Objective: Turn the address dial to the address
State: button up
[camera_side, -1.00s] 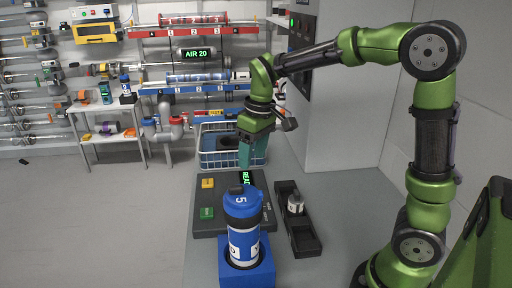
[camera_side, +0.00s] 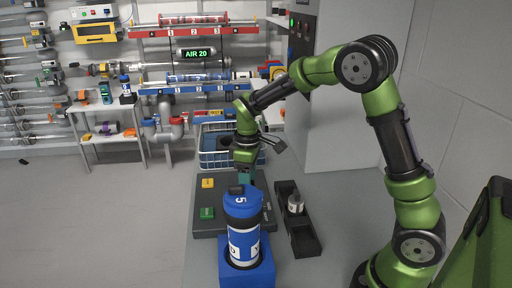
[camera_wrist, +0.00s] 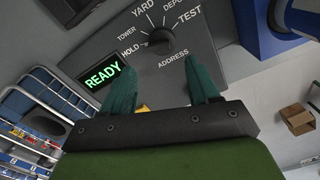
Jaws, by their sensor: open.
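The address dial (camera_wrist: 160,39) is a dark round knob on a grey panel (camera_wrist: 100,45) in the wrist view. Printed marks fan around it, reading HOLD, TOWER, YARD, a partly readable DEPO, and TEST, with ADDRESS printed below. I cannot clearly tell which mark the knob points to. My gripper (camera_wrist: 159,65) is open and empty, its two teal fingers apart just short of the knob, one toward each side. In the side view my gripper (camera_side: 246,178) is low over the panel's far part; the dial cannot be made out there.
A green READY display (camera_wrist: 102,78) is beside the dial. A blue canister (camera_side: 242,225) stands upright in a blue holder (camera_side: 247,275) near the panel's front. A black tray (camera_side: 304,240) with a small grey-capped bottle (camera_side: 295,205) lies right. A wire basket (camera_side: 217,158) is behind.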

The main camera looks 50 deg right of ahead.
notch_tip(320, 180, down, 6)
jog(key=shift+f, duration=0.1)
jog(key=shift+c, duration=0.2)
jog(key=c, duration=1)
